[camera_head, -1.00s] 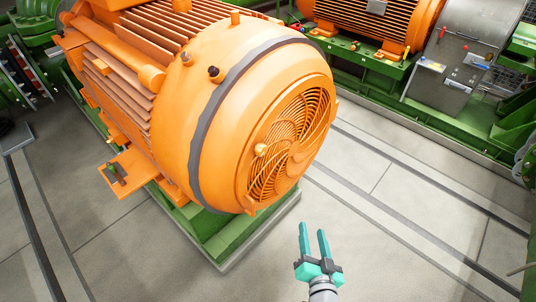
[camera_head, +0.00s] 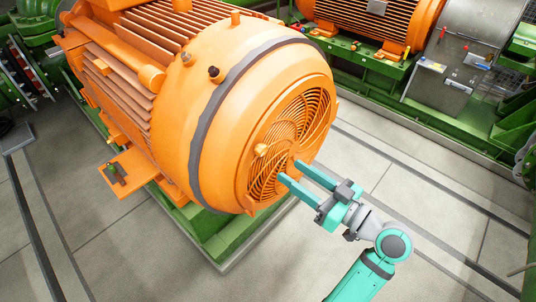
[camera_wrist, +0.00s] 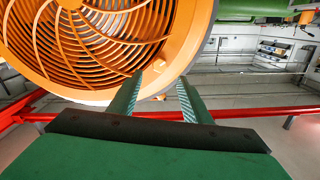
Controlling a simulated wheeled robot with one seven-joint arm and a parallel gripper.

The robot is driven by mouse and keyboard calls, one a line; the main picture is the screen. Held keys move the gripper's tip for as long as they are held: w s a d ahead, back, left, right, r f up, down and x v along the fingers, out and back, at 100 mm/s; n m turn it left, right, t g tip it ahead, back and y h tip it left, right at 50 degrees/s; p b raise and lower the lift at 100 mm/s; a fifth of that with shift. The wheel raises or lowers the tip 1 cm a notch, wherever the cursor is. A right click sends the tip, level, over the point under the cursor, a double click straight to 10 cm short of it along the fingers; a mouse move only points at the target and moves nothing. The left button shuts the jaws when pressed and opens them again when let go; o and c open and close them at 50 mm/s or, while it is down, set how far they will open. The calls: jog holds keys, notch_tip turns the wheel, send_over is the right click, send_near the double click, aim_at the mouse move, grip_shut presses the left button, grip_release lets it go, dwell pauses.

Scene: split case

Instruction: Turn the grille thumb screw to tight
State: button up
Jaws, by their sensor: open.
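The round orange grille (camera_head: 293,135) is on the end of the large orange motor (camera_head: 225,110). Nothing is between the fingers. In the wrist view the grille (camera_wrist: 85,45) fills the upper left and the open fingers (camera_wrist: 159,85) overlap its lower right rim.
The motor stands on a green base (camera_head: 235,235). Open grey floor (camera_head: 140,255) lies in front and to the right. A second orange motor (camera_head: 365,25) and a grey metal cabinet (camera_head: 460,55) stand at the back right. A red rail (camera_wrist: 250,113) crosses the wrist view.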

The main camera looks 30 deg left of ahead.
aim_at(264, 152)
jog(key=a, duration=0.3)
jog(key=w+a, duration=0.1)
jog(key=a, duration=0.5)
jog(key=shift+w+a, duration=0.2)
jog(key=shift+a, duration=0.15)
jog(key=c, duration=1)
jog(key=shift+c, duration=0.2)
